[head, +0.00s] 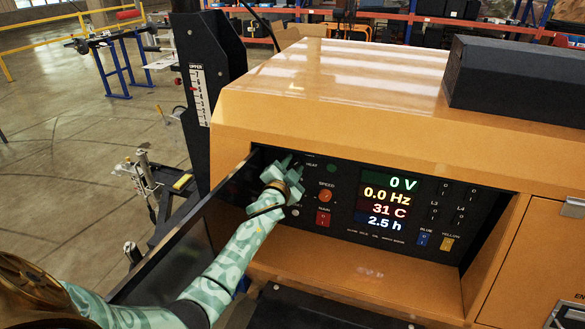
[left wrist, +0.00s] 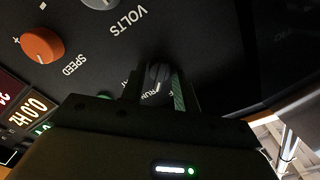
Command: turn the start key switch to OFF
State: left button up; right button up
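The start key switch (left wrist: 158,76) is a small dark knob on the black control panel in the left wrist view. Part of a label reading "RUN" shows beside it. My left gripper (left wrist: 156,88) is at the panel with its fingers apart, one on each side of the knob. I cannot tell whether either finger touches it. In the head view my left gripper (head: 284,168) is at the panel's upper left and hides the switch. My right gripper is not in view.
An orange speed knob (head: 326,195) and red main switch (head: 323,218) sit right of the gripper. The display (head: 388,202) reads 0 V, 0.0 Hz, 31 C, 2.5 h. A volts knob (left wrist: 100,2) is near the switch. The orange housing (head: 330,110) overhangs the recessed panel.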

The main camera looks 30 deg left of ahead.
pick_arm(q)
jog(key=c, duration=0.6)
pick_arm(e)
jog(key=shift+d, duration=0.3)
pick_arm(q)
jog(key=shift+n, duration=0.3)
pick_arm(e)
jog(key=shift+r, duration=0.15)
pick_arm(q)
jog(key=n+p, duration=0.2)
jog(key=n, duration=0.2)
jog(key=shift+r+n, duration=0.1)
jog(key=shift+n, duration=0.2)
jog(key=n+p, duration=0.2)
jog(key=shift+n, duration=0.8)
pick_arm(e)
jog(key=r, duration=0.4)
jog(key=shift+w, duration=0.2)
pick_arm(q)
jog(key=shift+f, duration=0.2)
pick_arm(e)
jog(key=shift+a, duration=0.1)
